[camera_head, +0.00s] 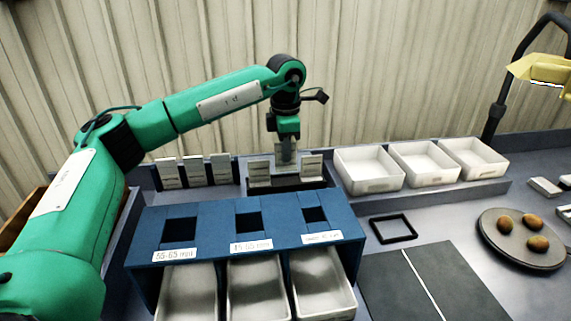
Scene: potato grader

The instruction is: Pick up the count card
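A dark rack (288,184) stands behind the blue sizing box, and pale cards stand upright in it: one at the left (259,169) and one at the right (311,166). My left gripper (287,155) points down at the rack's middle, between these two cards. Its fingers are small and blend with the grey there, so I cannot tell whether they are apart or closed on a card. A second group of upright cards (194,170) stands to the left. The writing is too small to tell which is the count card. My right gripper is not in view.
The blue box (342,218) with labelled openings and metal trays (257,290) stands in front of the rack. Three white bins (368,185) are to its right. A black frame (393,228), a dark mat (400,285) and a round plate with potatoes (500,250) lie farther right.

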